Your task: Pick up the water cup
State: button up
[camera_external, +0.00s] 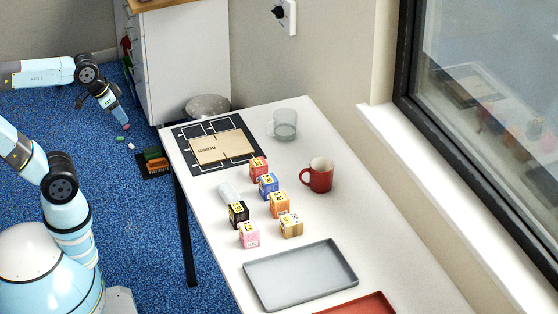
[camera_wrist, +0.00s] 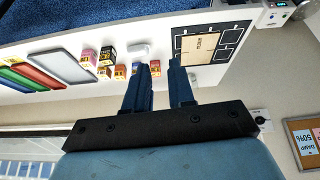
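The water cup is a clear glass mug (camera_external: 284,125) with its handle on the left and greyish contents low inside. It stands upright on the white table, just right of the dark mat in the external view. In the wrist view I cannot clearly make it out near my right finger. My gripper (camera_wrist: 158,82) is open, with nothing visible between its two dark blue fingers. In the external view my arm is at the left, over the blue carpet and well away from the cup.
A red mug (camera_external: 319,175) stands nearer the camera than the cup. A grey tray (camera_external: 300,274) lies nearer. A carton blank (camera_external: 223,146) lies on the mat. The window sill borders the right side.

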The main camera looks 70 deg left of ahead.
jog(key=w+d+f+n+g+h, duration=0.1)
jog(key=w+n+g+h, duration=0.3)
jog(key=w, duration=1.2)
jog(key=n+h, duration=0.8)
jog(key=n, duration=0.3)
send_near(268, 129)
jog(key=s+d+r, duration=0.5)
jog(key=s+d, duration=0.4)
jog(key=d, duration=0.1)
jog(key=w+a+f+n+t+h, duration=0.1)
jog(key=w+a+f+n, duration=0.1)
jog(key=a+f, duration=0.1)
jog(key=w+a+f+n+t+h, duration=0.2)
jog(key=a+f, duration=0.2)
jog(key=a, duration=0.1)
jog(key=w+a+f+n+t+h, duration=0.1)
jog(key=w+a+f+n+h, duration=0.1)
jog(key=a, duration=0.3)
jog(key=shift+w+a+f+t, duration=0.1)
jog(key=shift+f+t, duration=0.05)
jog(key=shift+f, duration=0.25)
jog(key=shift+w+f+t, duration=0.1)
jog(key=shift+f+t, duration=0.05)
jog(key=shift+f, duration=0.3)
jog(key=x, duration=0.8)
jog(key=shift+w, duration=0.1)
jog(key=shift+s+x, duration=0.2)
jog(key=shift+x, duration=2.6)
jog(key=shift+r, duration=0.2)
jog(key=shift+c, duration=0.5)
